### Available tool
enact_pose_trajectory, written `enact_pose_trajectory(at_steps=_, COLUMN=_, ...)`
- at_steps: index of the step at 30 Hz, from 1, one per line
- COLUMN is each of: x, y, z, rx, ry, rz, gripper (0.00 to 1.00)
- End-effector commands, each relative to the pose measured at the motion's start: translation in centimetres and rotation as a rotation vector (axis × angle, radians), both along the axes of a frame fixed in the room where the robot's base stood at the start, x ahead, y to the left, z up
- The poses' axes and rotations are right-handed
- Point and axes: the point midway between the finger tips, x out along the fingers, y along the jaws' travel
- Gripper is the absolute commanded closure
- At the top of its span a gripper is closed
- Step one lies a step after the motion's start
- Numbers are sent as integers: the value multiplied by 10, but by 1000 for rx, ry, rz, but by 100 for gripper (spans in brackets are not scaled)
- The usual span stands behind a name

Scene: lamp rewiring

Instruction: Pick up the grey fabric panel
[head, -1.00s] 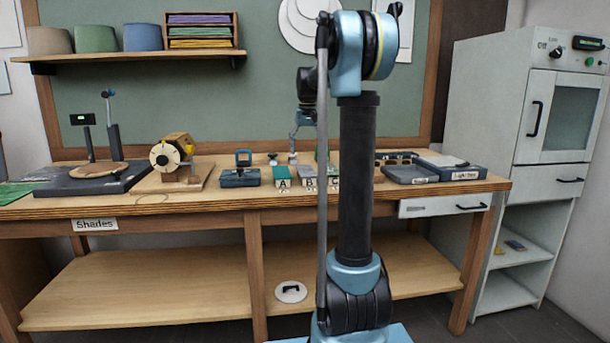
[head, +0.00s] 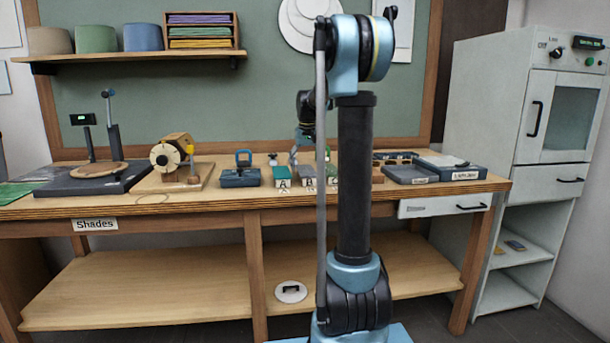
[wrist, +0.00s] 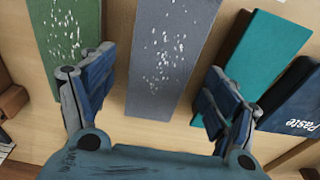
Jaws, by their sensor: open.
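The grey fabric panel (wrist: 172,62) lies flat on the bench, with white specks on its upper face. In the wrist view it runs up the middle, between the two fingers. My gripper (wrist: 158,75) is open and empty above it, one finger on each side. I cannot tell the exact height. In the head view the grey panel (head: 307,171) is small and partly hidden near my gripper (head: 297,155) and arm.
A green speckled panel (wrist: 65,40) lies left of the grey one in the wrist view. A teal panel (wrist: 262,58) and a dark box marked Paste (wrist: 295,100) lie to the right. Bare wood shows between the panels.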

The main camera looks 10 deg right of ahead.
Motion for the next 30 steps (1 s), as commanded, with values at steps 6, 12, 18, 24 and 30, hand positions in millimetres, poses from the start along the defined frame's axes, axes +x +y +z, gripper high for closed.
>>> enact_pose_trajectory(at_steps=6, x=0, y=0, z=0, rx=0, ry=0, rz=0, gripper=63)
enact_pose_trajectory(at_steps=12, x=0, y=0, z=0, rx=0, ry=0, rz=0, gripper=66)
enact_pose_trajectory(at_steps=18, x=0, y=0, z=3, rx=0, ry=0, rz=0, gripper=66)
enact_pose_trajectory(at_steps=24, x=0, y=0, z=27, rx=0, ry=0, rz=0, gripper=66)
enact_pose_trajectory(at_steps=30, x=0, y=0, z=63, rx=0, ry=0, rz=0, gripper=66)
